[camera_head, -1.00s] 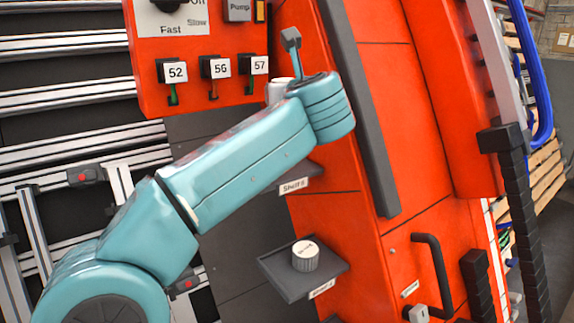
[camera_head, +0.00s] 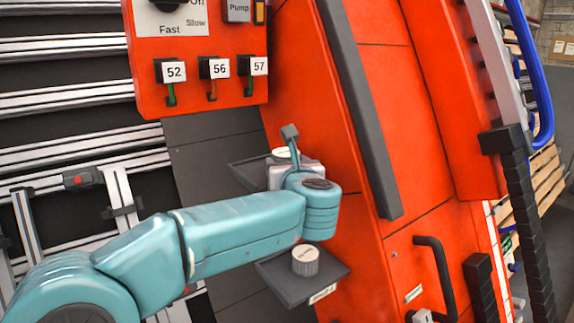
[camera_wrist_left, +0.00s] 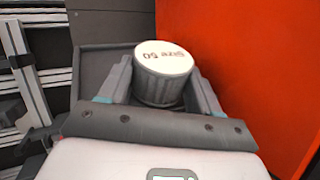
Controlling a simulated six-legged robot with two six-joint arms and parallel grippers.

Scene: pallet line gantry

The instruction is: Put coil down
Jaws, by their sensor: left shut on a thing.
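In the head view the coil (camera_head: 281,153) shows just behind my left wrist, at the upper dark shelf (camera_head: 243,172). The shelf (camera_wrist_left: 92,62) also shows around the coil in the left wrist view. I cannot tell whether the coil's base touches the shelf; my gripper and arm hide it. My right gripper is not in view.
A second coil (camera_head: 305,261) sits on the lower shelf (camera_head: 290,285), below my left wrist. The orange machine wall (camera_head: 375,130) rises close on the right. A control panel (camera_head: 200,60) with levers hangs above. A dark handle (camera_head: 436,275) is at lower right.

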